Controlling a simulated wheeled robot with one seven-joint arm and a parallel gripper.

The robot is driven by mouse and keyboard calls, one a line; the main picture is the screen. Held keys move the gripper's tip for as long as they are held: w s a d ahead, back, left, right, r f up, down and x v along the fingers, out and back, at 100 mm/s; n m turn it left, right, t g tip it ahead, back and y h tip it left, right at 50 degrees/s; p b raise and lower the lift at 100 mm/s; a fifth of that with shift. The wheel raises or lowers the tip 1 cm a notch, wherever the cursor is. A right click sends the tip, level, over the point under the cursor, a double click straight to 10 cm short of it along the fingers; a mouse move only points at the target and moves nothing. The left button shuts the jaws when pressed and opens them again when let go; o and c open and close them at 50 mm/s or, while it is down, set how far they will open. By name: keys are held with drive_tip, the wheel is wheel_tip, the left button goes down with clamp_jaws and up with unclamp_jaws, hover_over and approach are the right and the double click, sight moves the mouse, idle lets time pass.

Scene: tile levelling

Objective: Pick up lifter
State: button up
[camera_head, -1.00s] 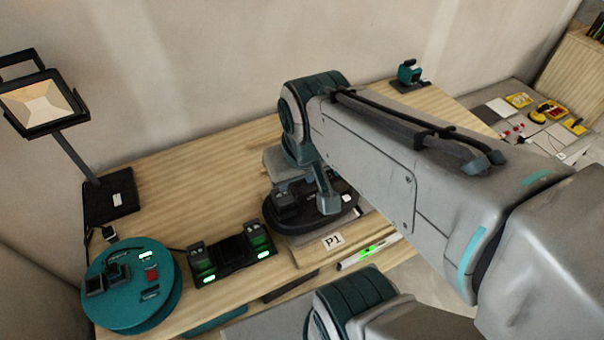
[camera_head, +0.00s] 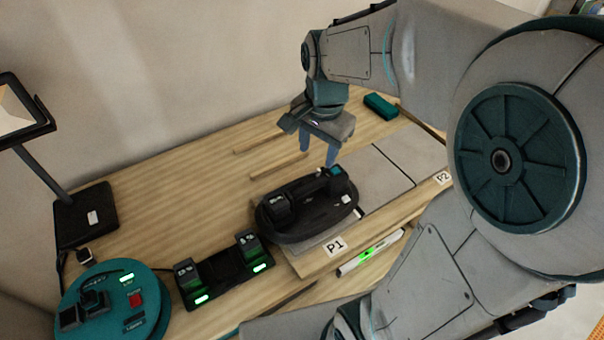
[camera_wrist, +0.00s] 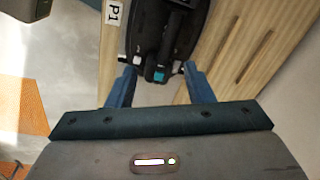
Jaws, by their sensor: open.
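The lifter (camera_head: 308,208) is a black oval tool with a handle along its top. It sits on a tile at the place labelled P1, and a teal part shows at its far right end. My gripper (camera_head: 318,150) is open and empty, above and behind the lifter's right end. In the wrist view the lifter (camera_wrist: 165,40) lies beyond the two blue fingers, with its teal part near the gap between them (camera_wrist: 160,88). The fingers appear apart from it. Its underside is hidden.
A charger with two batteries (camera_head: 222,270) and a teal round device (camera_head: 115,305) stand left of the lifter. A work lamp (camera_head: 84,215) stands at the far left. A spirit level (camera_head: 370,252) lies in front. A teal block (camera_head: 381,106) lies behind. Grey tile (camera_head: 380,180) extends right.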

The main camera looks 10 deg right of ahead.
sight(311, 190)
drive_tip(key=w+f+m, duration=0.1)
drive_tip(key=f, duration=0.3)
drive_tip(key=w+f+m+b, duration=0.1)
drive_tip(key=f, duration=0.3)
drive_tip(key=w+f+m+g, duration=0.1)
drive_tip(key=w+f+m, duration=0.1)
drive_tip(key=f, duration=0.2)
drive_tip(key=shift+f+b, duration=0.3)
drive_tip(key=shift+b, duration=0.05)
drive_tip(key=shift+s+f, duration=0.15)
drive_tip(key=shift+f, duration=2.65)
drive_tip(key=shift+f, duration=0.25)
clamp_jaws()
